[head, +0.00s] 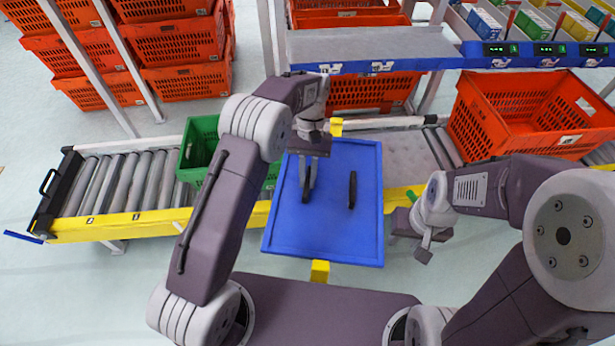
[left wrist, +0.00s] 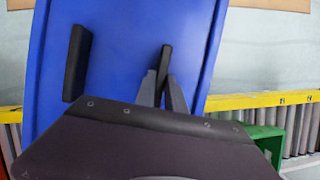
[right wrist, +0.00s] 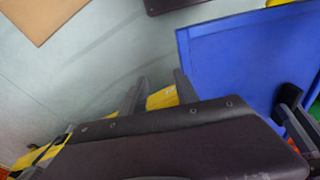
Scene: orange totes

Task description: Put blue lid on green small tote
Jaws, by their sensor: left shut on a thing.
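The other handle (head: 352,189) is free. The green small tote (head: 197,150) is on the roller conveyor, left of the lid and partly hidden by my left arm. A corner of it shows in the left wrist view (left wrist: 270,140). My right gripper (head: 424,245) is open and empty, right of the lid.
The roller conveyor (head: 120,185) has a yellow front rail (head: 130,224). A large orange tote (head: 530,110) stands at the right, and orange totes (head: 180,42) are stacked behind. A shelf (head: 375,50) with boxes is above. Floor at the front left is clear.

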